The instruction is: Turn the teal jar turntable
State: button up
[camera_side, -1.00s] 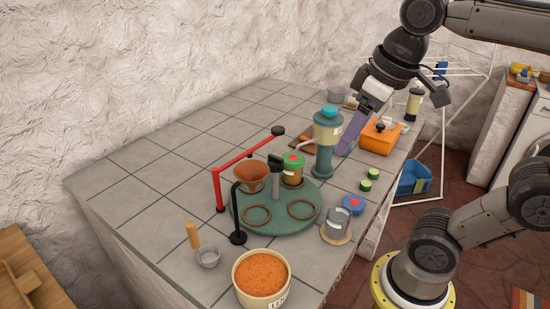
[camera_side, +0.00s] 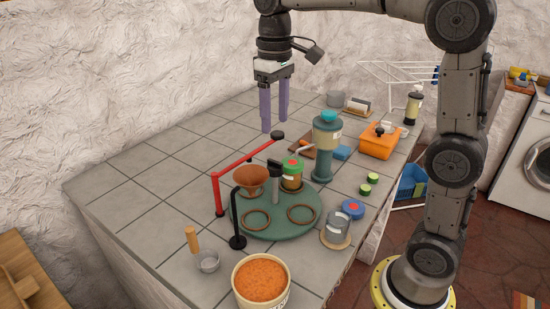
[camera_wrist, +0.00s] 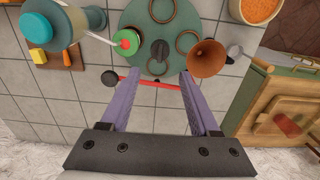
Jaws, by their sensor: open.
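The teal turntable (camera_side: 275,227) lies on the tiled counter. It is also at the top middle of the wrist view (camera_wrist: 156,14). It carries a jar with a green and red lid (camera_side: 292,174) at the back, several brown rings (camera_side: 257,219) and a dark central post (camera_side: 275,184). A brown funnel (camera_side: 251,180) is at its left edge; I cannot tell whether it rests on the turntable. My gripper (camera_side: 274,131) is open and empty, pointing down above the counter behind the turntable. In the wrist view the two purple fingers (camera_wrist: 154,76) stand apart with nothing between them.
A red bar on a post (camera_side: 217,190) stands behind the turntable, and a black post (camera_side: 237,220) at its left front. A teal dispenser (camera_side: 326,150) stands at the back right. A tub of orange grains (camera_side: 261,281) is in front.

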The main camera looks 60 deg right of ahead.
aim_at(275, 161)
notch_tip(275, 161, down, 11)
dwell(0.4)
grip_shut()
dwell(1.4)
